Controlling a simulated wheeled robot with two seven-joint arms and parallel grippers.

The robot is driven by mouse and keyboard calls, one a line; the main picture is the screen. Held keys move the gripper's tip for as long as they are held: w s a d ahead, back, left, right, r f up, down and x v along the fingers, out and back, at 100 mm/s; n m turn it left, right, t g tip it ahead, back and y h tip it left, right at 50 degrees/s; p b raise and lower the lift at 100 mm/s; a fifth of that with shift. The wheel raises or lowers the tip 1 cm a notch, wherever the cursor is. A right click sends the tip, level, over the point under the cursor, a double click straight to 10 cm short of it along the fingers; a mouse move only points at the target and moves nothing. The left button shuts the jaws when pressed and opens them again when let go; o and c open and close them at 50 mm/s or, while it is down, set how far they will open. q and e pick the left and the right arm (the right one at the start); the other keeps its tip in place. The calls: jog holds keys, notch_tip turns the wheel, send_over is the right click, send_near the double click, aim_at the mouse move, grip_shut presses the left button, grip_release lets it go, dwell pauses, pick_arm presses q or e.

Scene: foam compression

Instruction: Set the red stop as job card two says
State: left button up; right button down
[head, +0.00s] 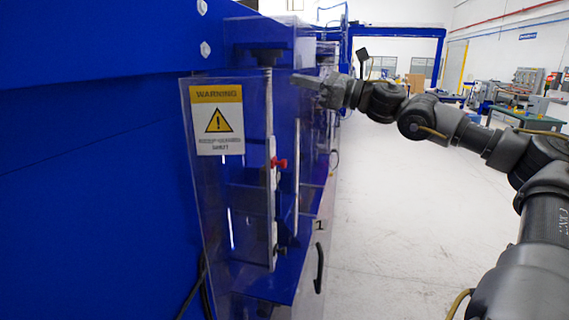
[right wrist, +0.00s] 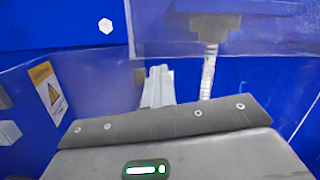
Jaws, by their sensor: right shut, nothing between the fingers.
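The red stop (head: 279,163) is a small red knob on a pale upright rail (head: 271,205) behind the clear guard, about mid-height on the rail. My right gripper (head: 300,80) is shut and empty, level with the top of the machine, above and to the right of the red stop. In the right wrist view its fingers (right wrist: 158,85) are together with a threaded rod (right wrist: 208,72) beyond them; the red stop cannot be made out there. I see no readable job card. My left gripper is not in view.
A clear guard with a yellow warning sign (head: 218,120) covers the machine's front; the sign also shows in the right wrist view (right wrist: 50,93). A black handle (head: 319,268) is low on the guard's right side. The floor (head: 400,220) to the right is clear.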

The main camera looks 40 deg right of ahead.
jog(key=shift+w+f, duration=0.1)
jog(key=shift+f, duration=0.1)
jog(key=c, duration=2.1)
grip_release()
jog(key=shift+s+r, duration=0.2)
jog(key=shift+r, duration=0.2)
jog(key=o, duration=0.5)
jog(key=shift+c, duration=0.2)
jog(key=o, duration=0.4)
jog(key=shift+w+f, duration=0.2)
jog(key=shift+f, duration=0.2)
jog(key=shift+c, duration=0.2)
jog(key=b+v, duration=0.9)
jog(key=v, duration=0.2)
jog(key=shift+r+b, duration=0.25)
jog(key=shift+b, duration=0.1)
